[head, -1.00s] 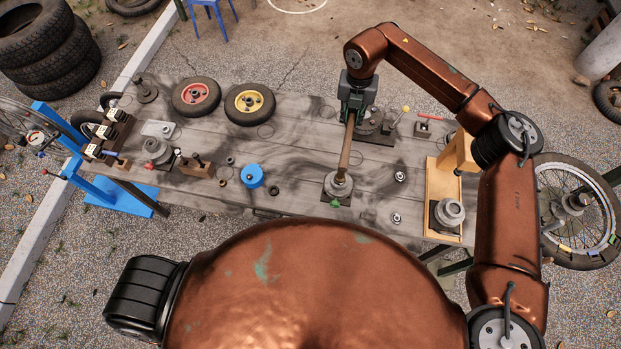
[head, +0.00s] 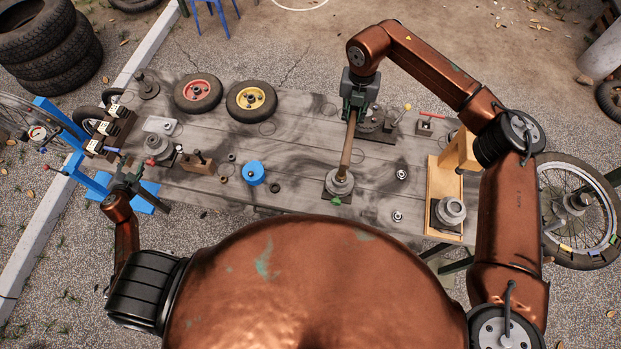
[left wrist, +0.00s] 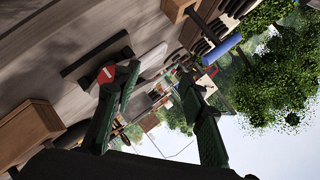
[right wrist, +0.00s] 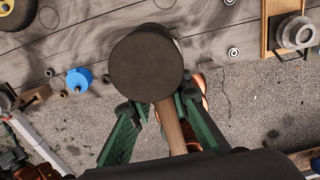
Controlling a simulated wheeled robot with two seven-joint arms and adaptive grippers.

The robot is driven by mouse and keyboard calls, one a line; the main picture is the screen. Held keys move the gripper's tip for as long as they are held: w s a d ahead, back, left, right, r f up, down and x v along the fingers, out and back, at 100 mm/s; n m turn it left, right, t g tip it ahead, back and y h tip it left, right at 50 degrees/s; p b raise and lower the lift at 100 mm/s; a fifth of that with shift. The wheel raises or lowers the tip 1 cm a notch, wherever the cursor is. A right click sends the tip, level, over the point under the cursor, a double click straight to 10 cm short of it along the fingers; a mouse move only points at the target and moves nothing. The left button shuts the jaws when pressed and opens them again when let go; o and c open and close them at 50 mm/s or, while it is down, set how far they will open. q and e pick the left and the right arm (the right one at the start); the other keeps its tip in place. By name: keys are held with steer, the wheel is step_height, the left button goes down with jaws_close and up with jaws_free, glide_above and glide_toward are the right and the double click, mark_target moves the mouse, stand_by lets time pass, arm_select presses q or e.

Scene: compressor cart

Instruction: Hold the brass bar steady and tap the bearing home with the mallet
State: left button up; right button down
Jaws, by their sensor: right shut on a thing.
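My right gripper (head: 356,104) points down over the bench and is shut on the mallet. In the right wrist view, the mallet's dark round head (right wrist: 147,65) is close to the camera and its wooden handle (right wrist: 170,122) passes between the fingers. I cannot single out the brass bar or the bearing.
A blue pot (head: 253,173), a wooden block with pegs (head: 198,164) and two small wheels (head: 198,92) are on the bench. A wooden stand (head: 440,190) with a grey part is at right. A blue stand (head: 95,185) is close to my left gripper.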

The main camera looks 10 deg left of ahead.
arm_select(q)
steer(key=w+d+r+n+t+h, duration=0.1)
steer(key=w+r+t, duration=0.1)
steer(key=w+r, duration=0.45)
steer(key=w+d+r+n+t, duration=0.1)
steer(key=w+r+t, duration=0.2)
steer(key=r, duration=0.7)
arm_select(e)
steer(key=shift+r, duration=0.1)
arm_select(q)
steer(key=w+d+r+m+t+h, duration=0.1)
steer(key=w+d+r+h, duration=0.25)
steer(key=d, duration=0.25)
steer(key=w+d+f+m+h, duration=0.1)
steer(key=w+d+f+h, duration=0.15)
steer(key=d, duration=0.55)
steer(key=w+d+f+m+h, duration=0.1)
steer(key=w+d+h, duration=0.15)
steer(key=d, duration=0.65)
steer(key=m+g+h, duration=0.4)
steer(key=g+h, duration=0.3)
steer(key=h, duration=0.4)
glide_toward(340, 168)
steer(key=x, duration=1.1)
steer(key=shift+w, duration=0.1)
steer(key=shift+c, duration=0.2)
